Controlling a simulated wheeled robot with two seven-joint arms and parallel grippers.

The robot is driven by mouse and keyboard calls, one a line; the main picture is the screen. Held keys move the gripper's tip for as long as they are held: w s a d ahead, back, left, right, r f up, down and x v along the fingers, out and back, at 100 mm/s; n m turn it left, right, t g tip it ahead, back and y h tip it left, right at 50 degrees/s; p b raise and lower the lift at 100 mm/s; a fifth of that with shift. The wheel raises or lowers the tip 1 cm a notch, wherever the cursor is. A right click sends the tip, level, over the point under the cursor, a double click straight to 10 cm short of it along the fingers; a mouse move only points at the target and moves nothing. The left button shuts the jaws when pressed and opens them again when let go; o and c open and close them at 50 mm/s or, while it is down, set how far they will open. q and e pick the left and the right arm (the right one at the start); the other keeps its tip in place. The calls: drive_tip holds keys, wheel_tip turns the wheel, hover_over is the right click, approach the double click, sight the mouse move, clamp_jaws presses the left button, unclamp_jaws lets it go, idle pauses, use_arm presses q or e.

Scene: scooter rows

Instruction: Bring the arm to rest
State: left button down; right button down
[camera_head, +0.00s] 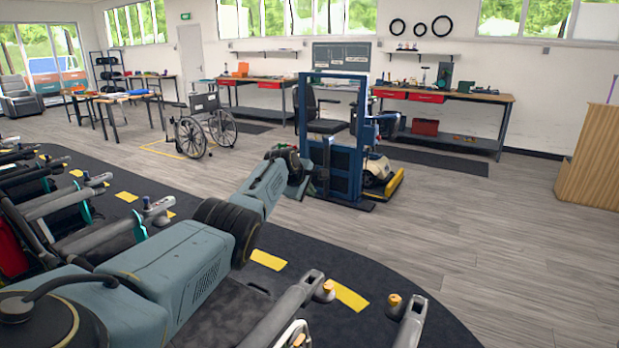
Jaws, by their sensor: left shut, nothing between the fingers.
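My left arm (190,262) comes in from the lower left and reaches out over the row of scooters. My left gripper (301,190) is at its far end, pointing down, small and partly merged with the blue frame behind it. It is shut and nothing shows in it. My right gripper is out of view.
Parked scooters with grey armrests (75,205) stand close on the left, on a dark mat with yellow marks (268,260). A blue upright frame (345,172) with a scooter stands beyond. A wheelchair (203,125) and workbenches (440,95) are farther back. The wooden floor (500,235) at right is clear.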

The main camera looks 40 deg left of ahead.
use_arm(q)
drive_tip(key=shift+r, duration=0.9)
